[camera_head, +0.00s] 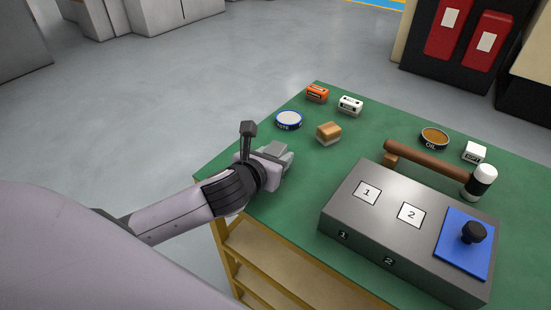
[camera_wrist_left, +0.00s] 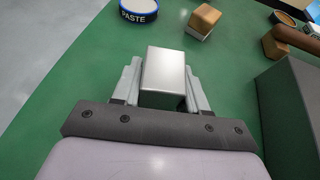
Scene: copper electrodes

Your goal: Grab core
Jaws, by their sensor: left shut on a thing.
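My left gripper (camera_head: 279,163) is over the left part of the green table. In the left wrist view its two fingers stand on either side of a plain grey metal block (camera_wrist_left: 166,66), and it is shut on this block. The block, likely the core, also shows at the gripper's tip in the head view (camera_head: 275,149). Its lower part is hidden between the fingers. I cannot tell whether it touches the table. My right gripper is not in view.
Beyond the gripper stand a copper-coloured block (camera_head: 328,131), a PASTE tin (camera_head: 289,120), and orange (camera_head: 317,93) and white (camera_head: 350,105) boxes. A grey fixture (camera_head: 380,221) with a blue plate (camera_head: 465,255) stands to the right. A hammer (camera_head: 430,160) lies behind it.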

